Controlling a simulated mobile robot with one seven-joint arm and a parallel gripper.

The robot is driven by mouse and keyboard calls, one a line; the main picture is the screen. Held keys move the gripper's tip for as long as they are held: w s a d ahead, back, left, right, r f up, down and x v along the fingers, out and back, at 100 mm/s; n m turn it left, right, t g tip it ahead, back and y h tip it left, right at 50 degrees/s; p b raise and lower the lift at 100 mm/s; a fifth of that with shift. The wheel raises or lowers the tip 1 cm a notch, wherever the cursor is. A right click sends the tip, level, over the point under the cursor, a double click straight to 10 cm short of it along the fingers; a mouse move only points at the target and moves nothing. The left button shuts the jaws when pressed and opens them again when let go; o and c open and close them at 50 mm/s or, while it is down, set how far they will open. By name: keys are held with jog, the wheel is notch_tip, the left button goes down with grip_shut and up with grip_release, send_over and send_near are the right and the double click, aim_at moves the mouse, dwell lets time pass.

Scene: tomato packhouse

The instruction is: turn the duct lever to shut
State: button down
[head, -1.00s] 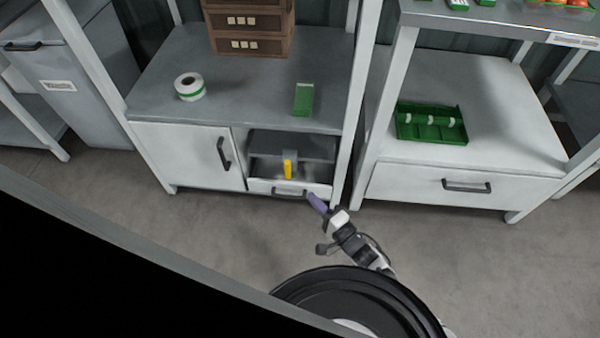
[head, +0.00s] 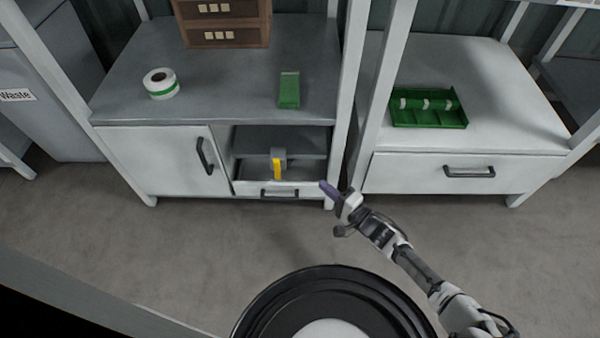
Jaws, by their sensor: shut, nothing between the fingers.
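The duct lever looks to be the yellow handle (head: 277,169) on a small grey block (head: 278,153), inside the open bay of the left cabinet. The handle hangs down, close to upright in the picture. My gripper (head: 325,187) has purple fingers and is shut and empty. It is to the right of the yellow handle and a little lower, in front of the cabinet's right leg, and apart from the handle. The duct behind the lever cannot be made out.
A drawer front with a dark handle (head: 279,193) lies below the bay. A closed door with a handle (head: 205,155) is to its left. A tape roll (head: 161,84) and green box (head: 289,90) stand on top. A green tray (head: 429,121) sits on the right bench. The floor in front is clear.

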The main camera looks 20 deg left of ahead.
jog(key=s+a+b+x, duration=0.1)
jog(key=s+b+x, duration=0.1)
jog(key=x, duration=1)
jog(key=shift+a, duration=0.45)
jog(key=shift+s+r, duration=0.1)
jog(key=shift+s, duration=0.05)
jog(key=shift+a+p, duration=0.1)
jog(key=shift+p, duration=0.75)
